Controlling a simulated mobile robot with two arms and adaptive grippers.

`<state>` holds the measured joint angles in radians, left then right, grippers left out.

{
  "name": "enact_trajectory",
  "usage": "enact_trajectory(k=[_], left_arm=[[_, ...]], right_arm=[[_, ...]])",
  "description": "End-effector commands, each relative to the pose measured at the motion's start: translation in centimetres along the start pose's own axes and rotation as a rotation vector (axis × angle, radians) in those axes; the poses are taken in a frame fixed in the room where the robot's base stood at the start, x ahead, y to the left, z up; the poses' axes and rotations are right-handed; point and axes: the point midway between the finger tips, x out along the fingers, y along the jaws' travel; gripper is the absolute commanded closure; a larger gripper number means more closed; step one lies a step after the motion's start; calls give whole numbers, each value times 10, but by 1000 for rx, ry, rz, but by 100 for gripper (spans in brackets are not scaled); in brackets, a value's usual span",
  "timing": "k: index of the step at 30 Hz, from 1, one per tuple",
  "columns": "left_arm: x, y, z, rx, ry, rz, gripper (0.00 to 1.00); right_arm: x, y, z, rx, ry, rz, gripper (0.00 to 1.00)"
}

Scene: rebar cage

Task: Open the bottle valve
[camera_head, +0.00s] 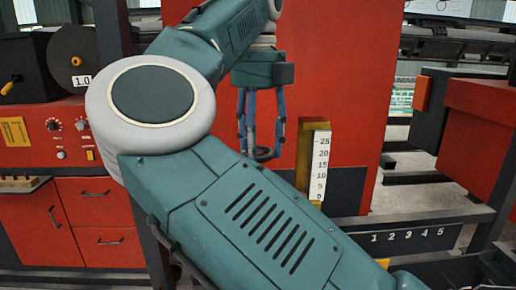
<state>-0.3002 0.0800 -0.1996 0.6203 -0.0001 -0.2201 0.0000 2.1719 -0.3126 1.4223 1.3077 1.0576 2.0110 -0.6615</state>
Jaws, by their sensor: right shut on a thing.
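My right gripper (260,148) points downward in the middle of the view, in front of a red panel. Its fingers are closed around a small dark round thing that looks like a valve handwheel (263,154). The bottle below it is hidden behind my own right arm, which crosses the view from the lower right. How far the wheel is turned cannot be told. My left gripper is not in view.
A gauge post with a numbered white scale (320,165) stands just right of the gripper. A red cabinet (98,215) with drawers, knobs and a dark spool (76,62) is at the left. A rail numbered 1 to 5 (408,237) runs at the lower right.

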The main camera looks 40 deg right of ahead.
Motion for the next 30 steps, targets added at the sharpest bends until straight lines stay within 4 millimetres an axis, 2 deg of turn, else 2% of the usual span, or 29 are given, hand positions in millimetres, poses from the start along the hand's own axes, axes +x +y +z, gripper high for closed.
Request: enact_trajectory(k=[30], left_arm=[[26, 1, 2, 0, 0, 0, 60]], right_arm=[[-2, 2, 1, -970, -12, -5, 74]])
